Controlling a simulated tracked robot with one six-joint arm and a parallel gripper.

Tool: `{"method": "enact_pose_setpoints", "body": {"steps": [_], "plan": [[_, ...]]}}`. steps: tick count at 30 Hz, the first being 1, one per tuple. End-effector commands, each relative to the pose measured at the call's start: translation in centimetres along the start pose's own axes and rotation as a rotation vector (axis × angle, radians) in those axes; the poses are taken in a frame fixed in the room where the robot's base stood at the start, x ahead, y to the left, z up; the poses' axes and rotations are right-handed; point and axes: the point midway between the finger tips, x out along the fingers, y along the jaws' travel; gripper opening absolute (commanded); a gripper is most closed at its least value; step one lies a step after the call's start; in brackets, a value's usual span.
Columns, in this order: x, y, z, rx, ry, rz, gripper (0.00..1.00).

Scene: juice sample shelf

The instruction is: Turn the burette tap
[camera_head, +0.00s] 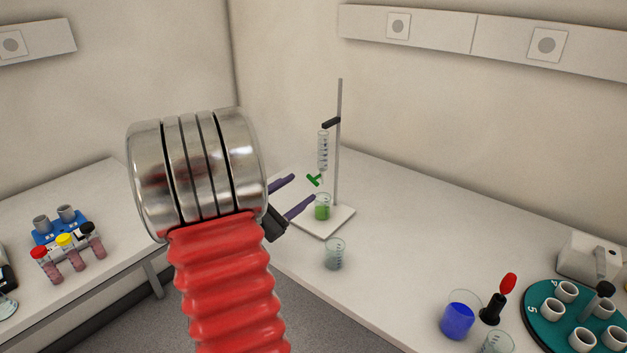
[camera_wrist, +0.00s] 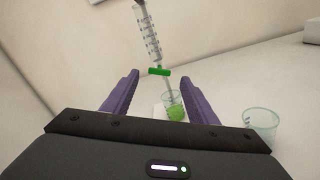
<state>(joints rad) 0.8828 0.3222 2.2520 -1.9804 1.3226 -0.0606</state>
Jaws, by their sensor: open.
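The burette (camera_head: 323,150) is a clear graduated tube clamped upright on a stand with a grey rod (camera_head: 338,150). Its green tap (camera_head: 314,180) is at the lower end, and shows as a green bar (camera_wrist: 159,71) in the wrist view. A beaker with green liquid (camera_head: 322,207) stands below the tap on the white stand base (camera_head: 335,222). It also shows in the wrist view (camera_wrist: 175,108). My gripper (camera_head: 303,191) is open, its purple fingers spread and pointing toward the tap, apart from it. In the wrist view the tap lies beyond and between the fingertips (camera_wrist: 160,82).
An empty-looking beaker (camera_head: 335,253) stands in front of the stand, right of my gripper. A blue-liquid beaker (camera_head: 458,314), a red-topped dropper (camera_head: 500,298) and a teal carousel (camera_head: 540,312) are at right. A blue rack (camera_head: 62,225) with tubes is at left.

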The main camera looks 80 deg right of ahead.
Motion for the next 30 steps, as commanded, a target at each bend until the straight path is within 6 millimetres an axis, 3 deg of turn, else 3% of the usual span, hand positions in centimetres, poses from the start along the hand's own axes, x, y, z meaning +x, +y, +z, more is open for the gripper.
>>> {"method": "enact_pose_setpoints", "body": {"steps": [9, 15, 26, 30], "plan": [[4.9, -0.2, 0.1, 0.000, -0.002, -0.004, 0.53], [7.0, -0.1, 0.0, 0.000, -0.001, -0.002, 0.53], [7.5, 0.0, 0.0, 0.000, 0.000, 0.000, 0.53], [7.5, 0.0, 0.0, 0.000, 0.000, 0.000, 0.45]]}}
